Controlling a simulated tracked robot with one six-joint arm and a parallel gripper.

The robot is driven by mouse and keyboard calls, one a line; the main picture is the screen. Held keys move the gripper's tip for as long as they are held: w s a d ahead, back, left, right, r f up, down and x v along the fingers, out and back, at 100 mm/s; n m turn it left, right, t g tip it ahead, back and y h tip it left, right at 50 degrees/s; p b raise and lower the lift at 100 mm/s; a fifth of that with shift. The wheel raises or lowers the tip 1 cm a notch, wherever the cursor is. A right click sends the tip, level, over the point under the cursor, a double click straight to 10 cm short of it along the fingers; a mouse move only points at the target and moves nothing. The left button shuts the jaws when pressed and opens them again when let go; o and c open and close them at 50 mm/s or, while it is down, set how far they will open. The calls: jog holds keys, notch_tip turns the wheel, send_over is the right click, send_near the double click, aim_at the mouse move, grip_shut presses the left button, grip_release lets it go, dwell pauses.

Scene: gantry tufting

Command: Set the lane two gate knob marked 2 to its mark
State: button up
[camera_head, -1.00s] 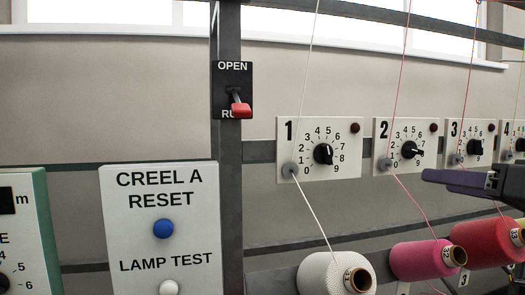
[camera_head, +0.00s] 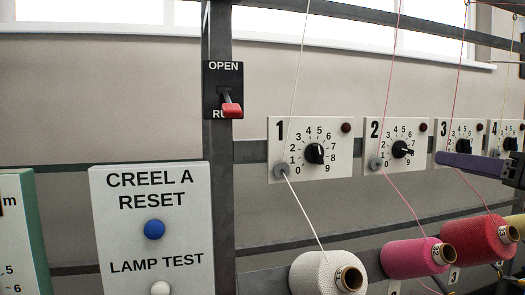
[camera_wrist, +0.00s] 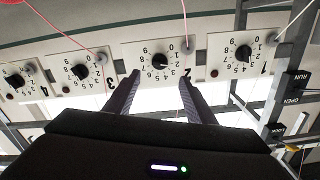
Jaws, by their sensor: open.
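The lane two gate knob (camera_head: 402,149) is a black dial on a white plate marked 2 (camera_head: 377,128), with numbers from 0 to 9 around it. Its white pointer line points right and slightly down, near 8 or 9. In the wrist view the scene is upside down, and the knob (camera_wrist: 158,61) lies ahead, between the lines of my two fingers. My gripper (camera_wrist: 159,77) is open and empty, apart from the knob. In the head view a purple finger of my gripper (camera_head: 470,162) covers the lower part of plate 3.
Knob plates 1 (camera_head: 340,165), 3 and 4 stand in the same row. Pink and white threads run past the plates to yarn cones below, including a pink cone (camera_head: 405,258). A red-handled switch (camera_head: 231,110) and a reset panel (camera_head: 120,238) are at left.

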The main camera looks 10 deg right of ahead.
aim_at(408, 153)
jog(key=shift+w+a, duration=0.15)
jog(key=shift+w, duration=6)
jog(key=c, duration=1)
jog(key=shift+c, duration=0.2)
